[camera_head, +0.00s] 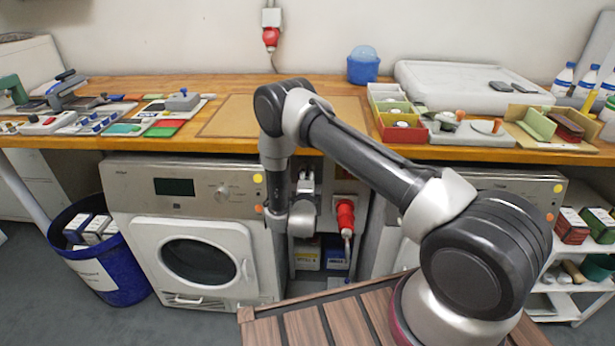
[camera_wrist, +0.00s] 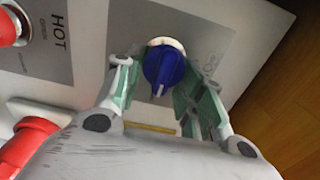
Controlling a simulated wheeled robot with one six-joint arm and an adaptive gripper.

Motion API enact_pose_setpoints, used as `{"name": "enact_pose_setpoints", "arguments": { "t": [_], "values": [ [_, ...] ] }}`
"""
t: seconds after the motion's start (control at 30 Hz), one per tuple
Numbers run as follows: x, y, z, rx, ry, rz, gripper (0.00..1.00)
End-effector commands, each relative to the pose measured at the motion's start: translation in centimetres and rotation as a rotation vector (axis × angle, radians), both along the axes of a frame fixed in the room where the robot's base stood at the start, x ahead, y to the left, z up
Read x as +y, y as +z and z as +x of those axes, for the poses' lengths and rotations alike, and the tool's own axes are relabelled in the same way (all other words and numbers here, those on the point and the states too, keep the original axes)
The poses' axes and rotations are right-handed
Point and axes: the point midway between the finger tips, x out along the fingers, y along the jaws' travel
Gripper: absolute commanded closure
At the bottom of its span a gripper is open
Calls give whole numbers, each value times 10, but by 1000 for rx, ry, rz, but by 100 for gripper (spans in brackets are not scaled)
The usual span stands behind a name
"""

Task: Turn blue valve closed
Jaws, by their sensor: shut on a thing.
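The blue valve (camera_wrist: 165,66) is a round knob with a raised grip bar, on a pale collar against a grey label plate (camera_wrist: 213,45). It shows in the wrist view, above centre. My gripper (camera_wrist: 158,82) has one finger on each side of the knob and is shut on it. The knob's bar points roughly down the picture. The label beside it is partly hidden by the right finger. In the head view my arm reaches down between the machines, and the blue valve cannot be made out there.
A red knob (camera_wrist: 8,28) sits by a plate marked HOT, left in the wrist view. A red fitting (camera_wrist: 28,140) lies below it. In the head view, a washing machine (camera_head: 130,185) stands left of my arm, below the wooden worktop (camera_head: 225,145). A red connector (camera_head: 345,213) is close right.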

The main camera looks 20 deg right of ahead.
Motion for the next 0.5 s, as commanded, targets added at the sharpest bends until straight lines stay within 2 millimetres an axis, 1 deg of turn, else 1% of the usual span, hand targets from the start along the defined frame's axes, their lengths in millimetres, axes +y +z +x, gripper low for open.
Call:
{"name": "enact_pose_setpoints", "arguments": {
  "t": [0.13, 0.17, 0.2, 0.23, 0.5],
  "values": [
    [-1, -2, -1, 4, -1, -1, 86],
    [-1, -2, -1, 4, -1, -1, 56],
    [-1, -2, -1, 4, -1, -1, 49],
    [-1, -1, -1, 4, -1, -1, 44],
    [0, -1, -1, 2, 0, 0, 44]
  ]
}}
